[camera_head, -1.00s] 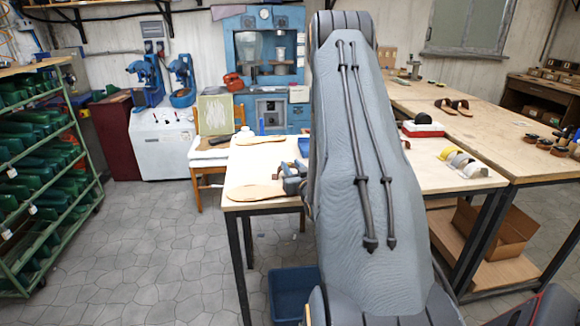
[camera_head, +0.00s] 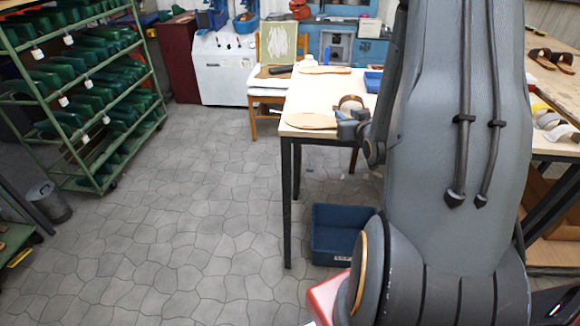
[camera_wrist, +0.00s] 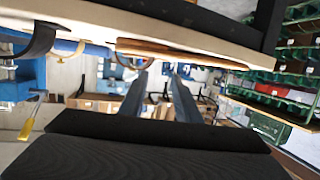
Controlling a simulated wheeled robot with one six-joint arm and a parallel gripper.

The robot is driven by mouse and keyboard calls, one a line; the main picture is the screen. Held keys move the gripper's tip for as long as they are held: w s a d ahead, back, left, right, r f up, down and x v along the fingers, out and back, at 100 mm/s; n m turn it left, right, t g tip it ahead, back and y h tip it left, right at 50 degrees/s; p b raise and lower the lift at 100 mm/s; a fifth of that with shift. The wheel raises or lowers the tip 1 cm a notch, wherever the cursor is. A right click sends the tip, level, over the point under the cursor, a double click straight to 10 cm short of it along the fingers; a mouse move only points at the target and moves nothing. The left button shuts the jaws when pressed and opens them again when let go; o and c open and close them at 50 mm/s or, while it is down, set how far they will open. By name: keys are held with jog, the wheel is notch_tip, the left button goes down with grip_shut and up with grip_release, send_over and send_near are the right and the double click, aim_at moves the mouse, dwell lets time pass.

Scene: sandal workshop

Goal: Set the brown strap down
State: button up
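A brown strap (camera_head: 351,102), curved and pale inside, shows at the table's near side. It is just behind my gripper (camera_head: 352,125) in the head view, and my gripper hides its lower part. In the wrist view my gripper (camera_wrist: 160,95) has its two fingers apart, with nothing seen between them. A dark curved strap (camera_wrist: 38,42) stands off the table surface at the left of the wrist view. I cannot tell surely whether it is the same strap. The worktable (camera_head: 312,98) has a tan sole (camera_head: 312,121) beside my gripper; a sole edge also shows in the wrist view (camera_wrist: 180,52).
A blue bin (camera_head: 340,232) stands on the floor under the table. A chair (camera_head: 268,92) stands behind it. A green rack (camera_head: 85,105) is at the left. The floor between is clear.

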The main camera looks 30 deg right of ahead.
jog(key=a+n+g+y, duration=0.1)
jog(key=a+g+y, duration=0.15)
jog(key=a, duration=0.65)
jog(key=s+a+r+n+g+y, duration=0.1)
jog(key=s+a+n+g+y, duration=0.1)
jog(key=s+a+g, duration=0.8)
jog(key=s+a, duration=0.7)
jog(key=a, duration=0.4)
jog(key=shift+r, duration=0.3)
jog(key=shift+s, duration=0.1)
